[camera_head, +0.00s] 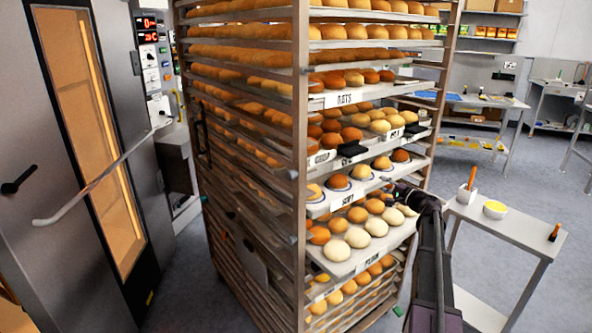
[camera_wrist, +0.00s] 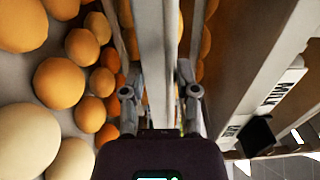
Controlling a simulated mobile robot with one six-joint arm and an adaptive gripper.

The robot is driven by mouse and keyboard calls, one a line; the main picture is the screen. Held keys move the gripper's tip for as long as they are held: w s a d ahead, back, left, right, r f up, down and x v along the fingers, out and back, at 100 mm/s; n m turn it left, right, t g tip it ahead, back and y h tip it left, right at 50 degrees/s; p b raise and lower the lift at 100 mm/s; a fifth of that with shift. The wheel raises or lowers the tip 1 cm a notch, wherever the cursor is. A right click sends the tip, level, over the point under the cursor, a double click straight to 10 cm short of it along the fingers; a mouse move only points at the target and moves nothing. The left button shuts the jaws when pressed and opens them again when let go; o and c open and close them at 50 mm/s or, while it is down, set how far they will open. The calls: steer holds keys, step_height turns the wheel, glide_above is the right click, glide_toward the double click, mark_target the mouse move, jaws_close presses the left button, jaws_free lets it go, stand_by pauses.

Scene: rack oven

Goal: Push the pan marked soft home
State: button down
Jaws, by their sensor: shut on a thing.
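A tall rack (camera_head: 301,130) holds many pans of buns. One low pan (camera_head: 345,268) with pale and brown buns sticks out of the rack's front, past the pans above.
An oven (camera_head: 62,150) with a long handle stands at left. A small side table (camera_head: 515,225) with cups stands close at right. Floor is clear behind it.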

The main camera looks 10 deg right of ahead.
mark_target(368, 176)
steer(key=shift+x, duration=2.5)
stand_by(0.6)
steer(key=shift+c, duration=1.4)
jaws_free()
steer(key=shift+f, duration=0.1)
steer(key=v, duration=1.9)
steer(key=shift+s, duration=0.15)
